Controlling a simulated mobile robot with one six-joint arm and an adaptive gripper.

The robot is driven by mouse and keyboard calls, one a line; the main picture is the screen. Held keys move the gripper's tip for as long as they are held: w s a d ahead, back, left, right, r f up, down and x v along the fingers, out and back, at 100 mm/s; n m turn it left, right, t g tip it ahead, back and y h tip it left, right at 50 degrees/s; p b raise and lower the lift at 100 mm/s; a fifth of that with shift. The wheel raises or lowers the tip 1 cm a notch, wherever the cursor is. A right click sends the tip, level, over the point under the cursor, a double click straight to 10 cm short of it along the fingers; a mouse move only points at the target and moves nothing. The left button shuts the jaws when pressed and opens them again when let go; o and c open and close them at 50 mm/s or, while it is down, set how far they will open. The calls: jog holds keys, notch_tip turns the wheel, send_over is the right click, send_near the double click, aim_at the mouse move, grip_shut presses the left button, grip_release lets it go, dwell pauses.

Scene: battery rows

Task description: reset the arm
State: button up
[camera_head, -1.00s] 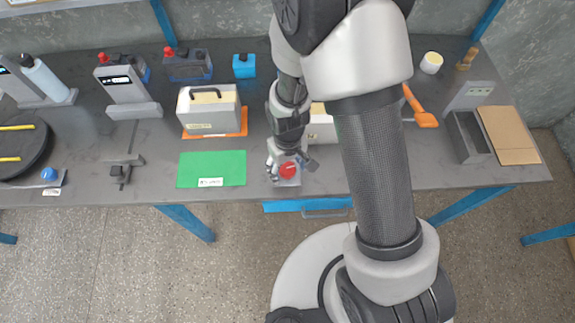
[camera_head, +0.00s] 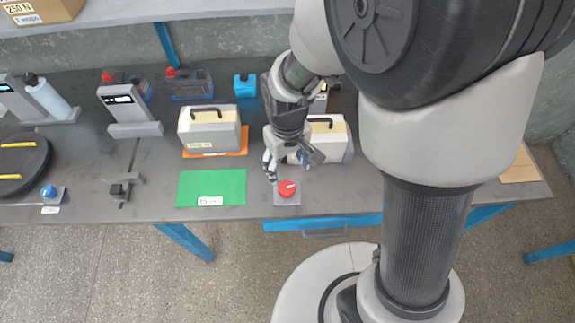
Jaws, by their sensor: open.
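My gripper (camera_head: 290,163) hangs from my arm over the front middle of the table (camera_head: 95,160). Its fingers are apart with nothing between them. It is above and just behind a red knob (camera_head: 287,188) on a small grey plate, and looks clear of it. My arm covers much of the right side of the view.
A beige case (camera_head: 208,128) stands on an orange mat; another case (camera_head: 333,140) is right of my gripper, close to it. A green mat (camera_head: 212,188) lies clear at the front. A shelf (camera_head: 150,12) with a cardboard box (camera_head: 45,10) is at the top.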

dwell(0.8)
jog(key=s+d+r+m+t, duration=0.2)
jog(key=s+d+r, duration=0.3)
jog(key=r, duration=0.5)
jog(key=s+d+r+m+t, duration=0.2)
jog(key=s+d+r, duration=0.3)
jog(key=s+r, duration=0.3)
notch_tip(320, 180, up, 2)
jog(key=shift+d+r+m+t, duration=0.15)
jog(key=shift+d+m+t, duration=0.15)
jog(key=shift+d+m, duration=0.1)
